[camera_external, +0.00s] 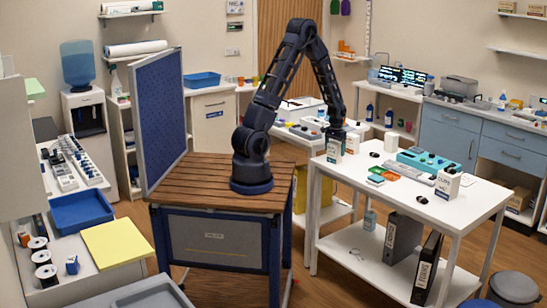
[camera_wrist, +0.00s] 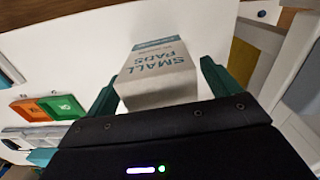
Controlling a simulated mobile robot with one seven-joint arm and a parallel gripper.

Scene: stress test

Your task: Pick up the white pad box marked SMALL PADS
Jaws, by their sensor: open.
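The white pad box marked SMALL PADS (camera_wrist: 157,72) stands on the white table (camera_wrist: 75,50), its lettering clear in the wrist view. It also shows in the external view (camera_external: 334,153), near the table's left end, directly below my gripper (camera_external: 336,134). In the wrist view my gripper (camera_wrist: 160,82) is open, with one dark green finger on each side of the box.
Another white box (camera_external: 447,184) stands at the table's right. Orange and green flat pieces (camera_wrist: 50,108) lie left of the pad box in the wrist view. A teal tray (camera_external: 428,160) lies behind, and black binders (camera_external: 402,238) stand on the lower shelf.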

